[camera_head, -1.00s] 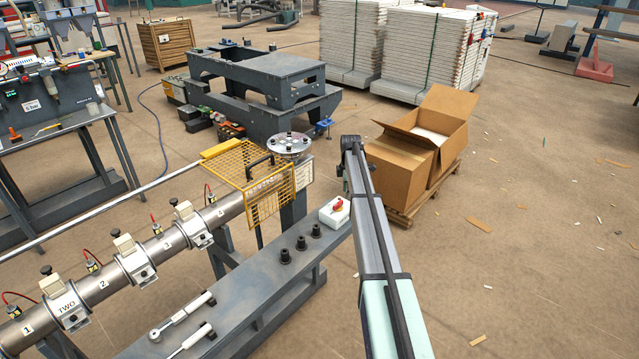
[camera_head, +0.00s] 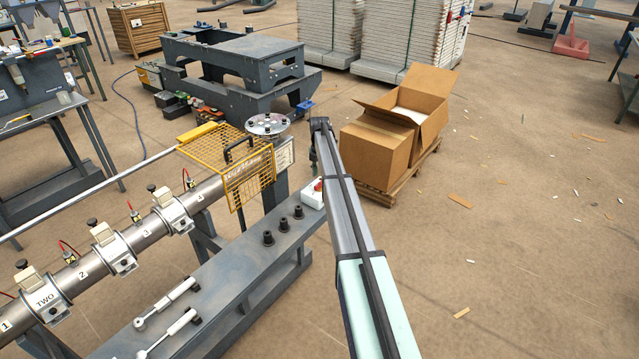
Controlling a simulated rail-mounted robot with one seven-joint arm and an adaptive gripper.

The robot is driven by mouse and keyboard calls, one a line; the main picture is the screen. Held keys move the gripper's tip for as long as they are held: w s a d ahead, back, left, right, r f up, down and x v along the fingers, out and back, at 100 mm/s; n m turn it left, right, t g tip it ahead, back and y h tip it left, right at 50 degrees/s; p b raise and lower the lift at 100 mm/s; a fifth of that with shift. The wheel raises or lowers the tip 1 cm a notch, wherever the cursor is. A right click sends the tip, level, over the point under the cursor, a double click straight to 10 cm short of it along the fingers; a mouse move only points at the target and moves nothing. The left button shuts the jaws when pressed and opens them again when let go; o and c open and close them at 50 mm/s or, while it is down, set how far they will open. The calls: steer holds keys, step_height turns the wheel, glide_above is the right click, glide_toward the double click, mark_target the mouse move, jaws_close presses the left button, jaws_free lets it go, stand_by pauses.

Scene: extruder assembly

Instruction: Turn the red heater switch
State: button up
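The red heater switch (camera_head: 318,185) is a small red knob on a white box (camera_head: 311,197). The box sits at the far right end of a long grey bench beam (camera_head: 225,262). My arm runs up from the bottom of the picture just right of the box and partly covers its right side. The arm's visible far end is above and beyond the switch. My gripper cannot be made out; no fingers show. The knob is too small to read its turn position.
Three black knobs (camera_head: 283,222) stand on the beam left of the switch. A yellow mesh guard (camera_head: 235,168) and round metal flange (camera_head: 268,124) are behind it. Metal-handled tools (camera_head: 168,303) lie on the beam. Cardboard boxes (camera_head: 370,155) stand behind my arm. The right floor is mostly clear.

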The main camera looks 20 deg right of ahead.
mark_target(320, 183)
steer(key=shift+f+b, duration=0.55)
steer(key=shift+f, duration=1.5)
jaws_close()
